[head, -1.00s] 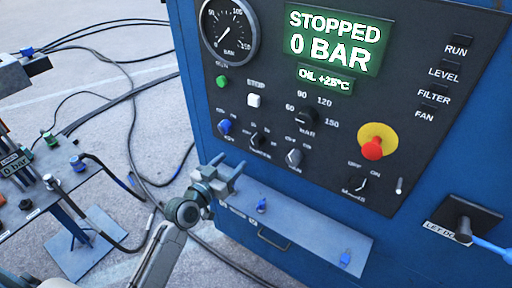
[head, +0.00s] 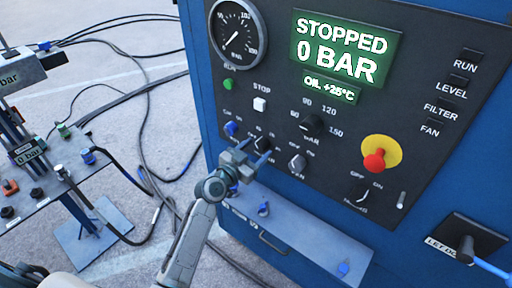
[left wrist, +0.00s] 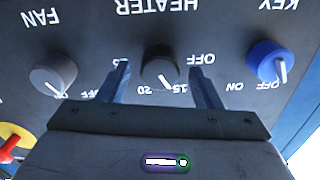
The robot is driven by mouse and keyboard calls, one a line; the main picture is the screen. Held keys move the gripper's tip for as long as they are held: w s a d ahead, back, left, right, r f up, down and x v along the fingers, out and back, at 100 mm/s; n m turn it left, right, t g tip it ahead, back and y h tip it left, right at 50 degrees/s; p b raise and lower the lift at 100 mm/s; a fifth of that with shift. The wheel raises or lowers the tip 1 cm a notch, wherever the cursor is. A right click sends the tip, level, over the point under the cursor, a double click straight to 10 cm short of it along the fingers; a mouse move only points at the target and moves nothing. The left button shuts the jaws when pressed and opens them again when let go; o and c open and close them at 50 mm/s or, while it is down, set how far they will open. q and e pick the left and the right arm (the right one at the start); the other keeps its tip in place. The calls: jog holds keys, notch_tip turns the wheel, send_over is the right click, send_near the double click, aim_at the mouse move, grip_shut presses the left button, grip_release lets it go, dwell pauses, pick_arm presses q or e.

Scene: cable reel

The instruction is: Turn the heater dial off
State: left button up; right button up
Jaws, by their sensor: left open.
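The heater dial (left wrist: 160,68) is a dark round knob with a white pointer. In the left wrist view it appears upside down, with marks OFF, 15, 20 and one more around it. Its pointer is close to the 15 mark, away from OFF. My left gripper (left wrist: 160,82) is open, with one finger on each side of the dial; I cannot tell whether they touch it. In the head view my left gripper (head: 256,151) is at the panel's lower left and mostly hides the dial. My right gripper is not in view.
The blue key switch (left wrist: 268,62) and grey fan knob (left wrist: 54,74) flank the dial closely. A red stop button (head: 374,160) is further right. A blue-grey ledge (head: 300,238) juts out below the panel. Hoses (head: 140,125) lie on the floor at left.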

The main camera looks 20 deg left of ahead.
pick_arm(q)
jog(key=shift+w+d, duration=0.1)
jog(key=shift+w, duration=0.05)
jog(key=shift+c, duration=0.2)
jog(key=c, duration=1)
jog(key=shift+o, duration=0.2)
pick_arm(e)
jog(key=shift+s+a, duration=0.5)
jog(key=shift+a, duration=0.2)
pick_arm(q)
jog(key=shift+n, duration=0.3)
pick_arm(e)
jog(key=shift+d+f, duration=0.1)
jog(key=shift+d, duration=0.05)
pick_arm(q)
jog(key=shift+n, duration=0.5)
jog(key=n, duration=0.2)
jog(key=shift+n+b, duration=0.3)
jog(key=n, duration=0.4)
jog(key=shift+f+n+p, duration=0.1)
jog(key=shift+n+p, duration=0.4)
jog(key=shift+n, duration=1.3)
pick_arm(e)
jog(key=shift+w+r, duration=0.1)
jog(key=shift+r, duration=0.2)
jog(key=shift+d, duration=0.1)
